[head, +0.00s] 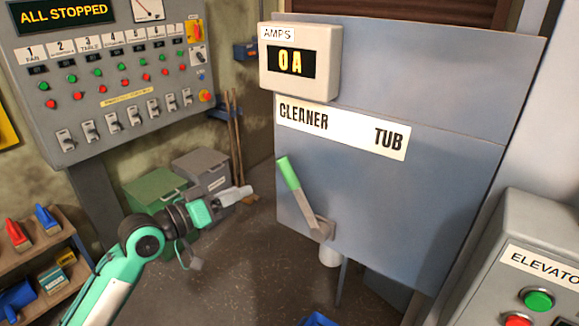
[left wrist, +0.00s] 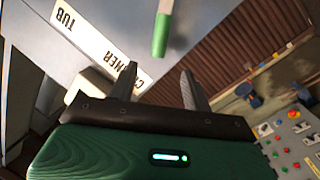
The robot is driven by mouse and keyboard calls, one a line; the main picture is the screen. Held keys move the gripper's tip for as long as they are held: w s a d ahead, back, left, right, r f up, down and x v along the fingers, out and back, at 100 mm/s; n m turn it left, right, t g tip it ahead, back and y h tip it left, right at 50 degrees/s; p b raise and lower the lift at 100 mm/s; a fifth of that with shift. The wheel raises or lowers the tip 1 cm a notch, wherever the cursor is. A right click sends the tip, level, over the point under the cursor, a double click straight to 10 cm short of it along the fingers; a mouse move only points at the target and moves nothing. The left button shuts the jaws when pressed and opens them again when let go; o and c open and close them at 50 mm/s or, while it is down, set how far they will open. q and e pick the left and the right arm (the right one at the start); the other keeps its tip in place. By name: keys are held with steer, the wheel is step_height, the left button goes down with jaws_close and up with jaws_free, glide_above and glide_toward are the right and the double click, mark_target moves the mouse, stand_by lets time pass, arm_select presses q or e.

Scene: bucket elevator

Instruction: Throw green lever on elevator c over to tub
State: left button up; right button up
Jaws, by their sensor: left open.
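The lever (head: 303,199) has a green grip (head: 288,172) and a grey shaft. It is mounted low on the grey elevator housing (head: 420,205) and leans up and left, to the CLEANER side of the CLEANER / TUB label (head: 341,127). My left gripper (head: 240,193) is left of the lever in the head view, apart from it, open and empty. In the left wrist view the green grip (left wrist: 163,32) shows beyond and between the open fingers (left wrist: 160,88). My right gripper is not in view.
A control panel (head: 115,80) reading ALL STOPPED stands at the left. Bins (head: 155,194) stand behind my left arm. Another panel labelled ELEVATO (head: 530,265) is at the right. A shelf (head: 45,250) holds tools.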

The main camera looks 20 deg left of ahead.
mark_target(282, 172)
arm_select(q)
steer(key=p+x, duration=0.4)
steer(key=x, duration=0.9)
steer(key=shift+w+d+p, duration=0.1)
steer(key=shift+p, duration=0.2)
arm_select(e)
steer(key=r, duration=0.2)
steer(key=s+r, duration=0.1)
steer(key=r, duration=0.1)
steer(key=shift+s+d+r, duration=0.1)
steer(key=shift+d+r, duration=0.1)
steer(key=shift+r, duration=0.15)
arm_select(q)
steer(key=shift+c, duration=0.3)
jaws_close()
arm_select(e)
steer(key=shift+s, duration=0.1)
